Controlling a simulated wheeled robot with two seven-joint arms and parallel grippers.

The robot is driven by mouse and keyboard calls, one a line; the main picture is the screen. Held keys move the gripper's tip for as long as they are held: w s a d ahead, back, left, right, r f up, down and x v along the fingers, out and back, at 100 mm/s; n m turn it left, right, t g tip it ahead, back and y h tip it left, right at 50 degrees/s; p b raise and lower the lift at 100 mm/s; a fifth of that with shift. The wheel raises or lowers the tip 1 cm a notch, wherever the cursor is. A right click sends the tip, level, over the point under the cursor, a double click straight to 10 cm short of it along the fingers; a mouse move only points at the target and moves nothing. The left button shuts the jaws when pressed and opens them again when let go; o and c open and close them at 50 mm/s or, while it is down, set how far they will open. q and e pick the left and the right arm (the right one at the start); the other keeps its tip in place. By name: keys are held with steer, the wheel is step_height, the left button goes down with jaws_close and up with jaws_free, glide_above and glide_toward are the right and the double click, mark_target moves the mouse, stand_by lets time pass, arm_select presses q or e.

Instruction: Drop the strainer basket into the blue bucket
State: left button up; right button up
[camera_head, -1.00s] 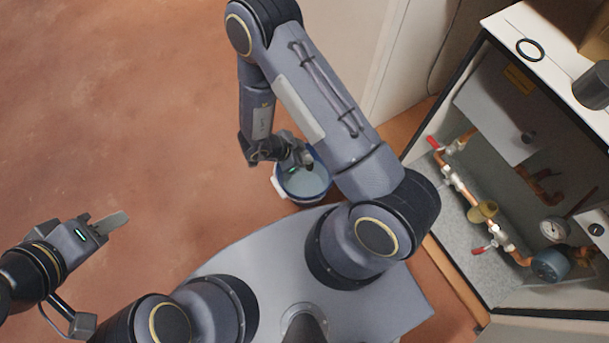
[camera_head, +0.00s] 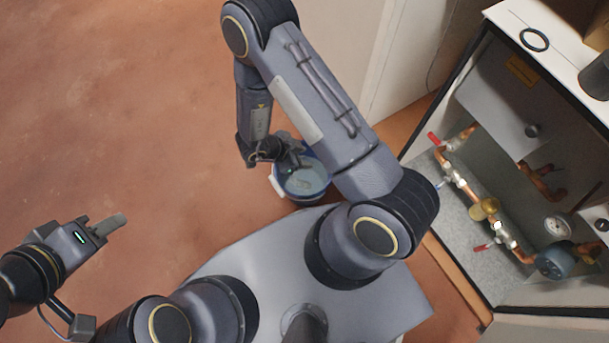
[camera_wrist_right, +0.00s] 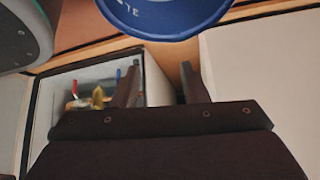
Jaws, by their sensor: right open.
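The blue bucket (camera_head: 284,190) stands on the floor in front of my base, with a pale inside. A small greyish shape (camera_head: 306,182) shows inside it and looks like the strainer basket, but it is too small to be sure. My right gripper (camera_head: 297,165) is over the bucket's far rim. In the right wrist view its two fingers (camera_wrist_right: 160,85) are apart with nothing between them, and the blue bucket (camera_wrist_right: 165,22) shows at the top. My left gripper (camera_head: 108,226) is over bare floor at the left, away from the bucket; its finger gap is unclear.
An open cabinet (camera_head: 470,110) with copper pipes, red-handled valves and a gauge (camera_head: 557,227) stands at the right. A black ring (camera_head: 534,39) lies on its top. The reddish floor (camera_head: 120,110) at the left is clear.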

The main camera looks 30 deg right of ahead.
steer(key=p+v, duration=0.3)
steer(key=v, duration=0.4)
steer(key=shift+r, duration=0.25)
steer(key=shift+a, duration=0.15)
